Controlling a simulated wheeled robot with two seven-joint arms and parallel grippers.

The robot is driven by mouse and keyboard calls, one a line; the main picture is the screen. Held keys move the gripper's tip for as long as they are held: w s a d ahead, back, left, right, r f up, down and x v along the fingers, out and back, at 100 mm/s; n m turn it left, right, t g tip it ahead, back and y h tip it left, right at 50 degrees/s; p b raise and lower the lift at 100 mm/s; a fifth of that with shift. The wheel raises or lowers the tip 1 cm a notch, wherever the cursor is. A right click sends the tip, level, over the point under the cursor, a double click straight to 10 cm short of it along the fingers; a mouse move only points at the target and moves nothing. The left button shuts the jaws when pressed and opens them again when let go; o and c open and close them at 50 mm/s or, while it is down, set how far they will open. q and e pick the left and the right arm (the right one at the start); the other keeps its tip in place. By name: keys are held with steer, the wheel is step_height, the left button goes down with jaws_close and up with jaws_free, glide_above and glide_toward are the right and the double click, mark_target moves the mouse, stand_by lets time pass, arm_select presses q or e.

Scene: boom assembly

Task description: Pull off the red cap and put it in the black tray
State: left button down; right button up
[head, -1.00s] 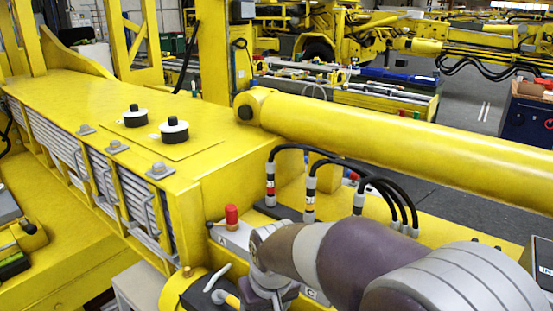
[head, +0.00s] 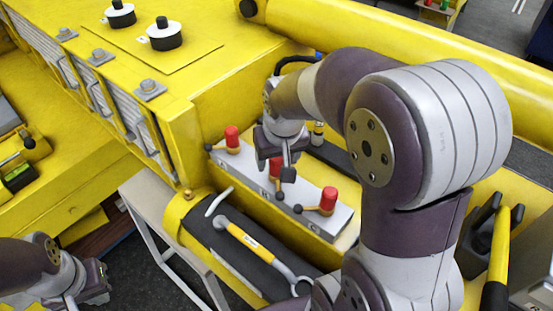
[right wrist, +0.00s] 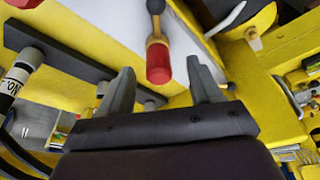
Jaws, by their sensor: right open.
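A grey block (head: 338,219) carries red caps in a row: a left one (head: 232,136), a middle one (head: 276,168) and a right one (head: 328,200). My right gripper (head: 277,162) is open, pointing down at the middle cap and partly hiding it. In the right wrist view a red cap (right wrist: 158,64) on a brass stem shows between the spread fingertips of my right gripper (right wrist: 162,80), with visible gaps on both sides. A black tray-like surface (head: 205,236) lies in front of the block. My left gripper (head: 95,284) is at the lower left; its finger opening is unclear.
Small levers with black knobs (head: 298,209) stick out beside the caps. Black hoses (right wrist: 12,85) stand near the block. A yellow boom (head: 400,35) runs behind my right arm.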

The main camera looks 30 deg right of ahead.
mark_target(276, 161)
steer(key=w+f, duration=0.1)
steer(key=w+d+f, duration=0.1)
steer(key=f, duration=0.1)
steer(key=shift+w+d+f, duration=0.1)
steer(key=shift+w+d, duration=0.1)
steer(key=shift+w, duration=0.15)
steer(key=shift+w+f, duration=0.15)
steer(key=shift+f, duration=0.1)
steer(key=shift+s+a+r, duration=0.3)
steer(key=shift+s+a, duration=0.3)
steer(key=shift+s, duration=0.3)
steer(key=c, duration=0.4)
steer(key=shift+w+d+f, duration=0.1)
steer(key=shift+w+d, duration=0.05)
steer(key=shift+d, duration=0.1)
steer(key=c, duration=0.6)
arm_select(q)
steer(key=shift+w+d, duration=0.2)
steer(key=shift+w, duration=0.15)
arm_select(e)
steer(key=shift+c, duration=0.2)
jaws_close()
